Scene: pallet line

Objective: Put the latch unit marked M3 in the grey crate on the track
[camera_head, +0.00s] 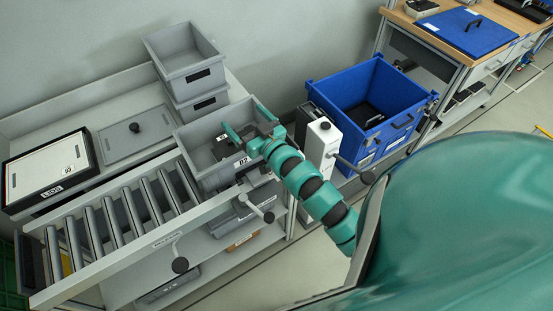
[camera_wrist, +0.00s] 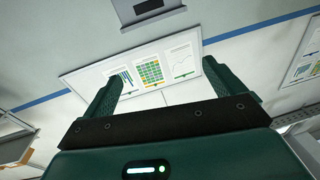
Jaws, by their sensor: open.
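The grey crate (camera_head: 190,135) sits at the right end of the roller track (camera_head: 110,225), with a white label on its near side. My gripper (camera_head: 248,122) is at the crate's far right part, with its green fingers apart. I cannot tell its exact height over the crate. In the wrist view my gripper (camera_wrist: 165,88) is open, with nothing between its fingers and wall posters beyond. No latch unit marked M3 can be made out. A dark object (camera_head: 366,114) lies in the blue crate (camera_head: 335,87); no marking on it is legible. My arm hides part of the grey crate.
Two stacked grey bins (camera_head: 183,48) stand behind the track. A white-topped box (camera_head: 48,170) and a grey lid (camera_head: 133,138) lie on the left bench. A white post (camera_head: 320,145) stands between track and blue crate. A wooden workbench (camera_head: 500,12) with a blue lid (camera_head: 468,32) is at upper right.

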